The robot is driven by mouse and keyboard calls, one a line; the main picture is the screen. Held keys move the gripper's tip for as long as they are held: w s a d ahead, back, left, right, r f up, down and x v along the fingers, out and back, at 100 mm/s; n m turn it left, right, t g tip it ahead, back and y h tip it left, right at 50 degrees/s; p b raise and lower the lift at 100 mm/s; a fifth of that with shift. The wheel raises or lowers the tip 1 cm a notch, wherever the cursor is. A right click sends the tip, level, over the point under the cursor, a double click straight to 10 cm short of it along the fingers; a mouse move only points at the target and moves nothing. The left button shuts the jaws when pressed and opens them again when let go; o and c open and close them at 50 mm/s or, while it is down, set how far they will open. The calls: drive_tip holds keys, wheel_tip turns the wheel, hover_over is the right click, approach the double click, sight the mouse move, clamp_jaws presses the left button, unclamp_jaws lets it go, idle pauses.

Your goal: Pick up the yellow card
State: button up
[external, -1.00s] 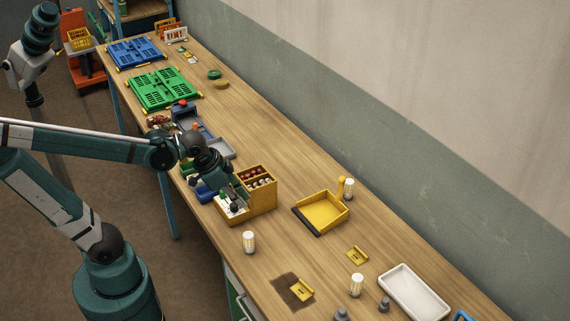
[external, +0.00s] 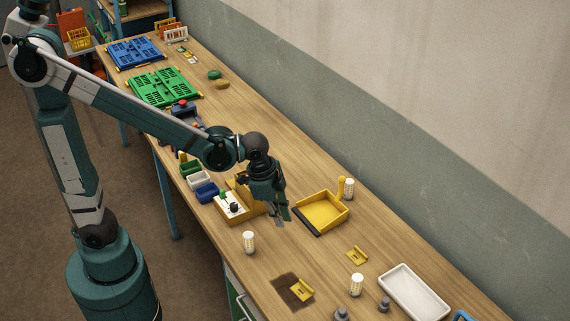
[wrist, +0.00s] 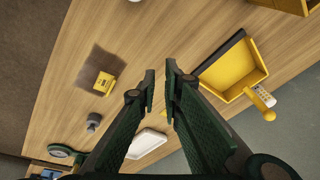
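A small yellow card-like piece (external: 302,290) lies on a dark brown patch (external: 283,281) near the front edge of the bench. It also shows in the wrist view (wrist: 104,83), left of my fingers. A second small yellow piece (external: 357,255) lies on bare wood; in the wrist view my fingers mostly hide it. I cannot tell which of them is the card. My gripper (external: 281,217) is above the bench, left of the yellow dustpan (external: 322,208) and apart from both pieces. In the wrist view its fingertips (wrist: 160,74) stand apart with nothing between them.
A white tray (external: 413,291) and grey weights (external: 384,304) are at the right. A yellow box (external: 228,212) is beside my gripper. Bare wood lies between gripper and the yellow pieces.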

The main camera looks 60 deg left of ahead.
drive_tip(key=w+d+f+m+g+p, duration=0.1)
drive_tip(key=d+f+m+p, duration=0.2)
drive_tip(key=d, duration=0.6)
drive_tip(key=m+g+y+p, duration=0.1)
drive_tip(key=m+g+p, duration=0.15)
drive_tip(key=p, duration=0.25)
approach(309, 287)
drive_tip(key=shift+s+f+m+t, duration=0.2)
drive_tip(key=shift+m+t, duration=0.15)
drive_tip(key=shift+t, duration=0.1)
drive_tip(key=shift+s+d+f, duration=0.1)
drive_tip(key=shift+f, duration=0.05)
drive_tip(key=shift+f, duration=1.3)
drive_tip(key=shift+s+f, duration=0.1)
drive_tip(key=shift+f, duration=2.55)
drive_tip(key=shift+c, duration=0.4)
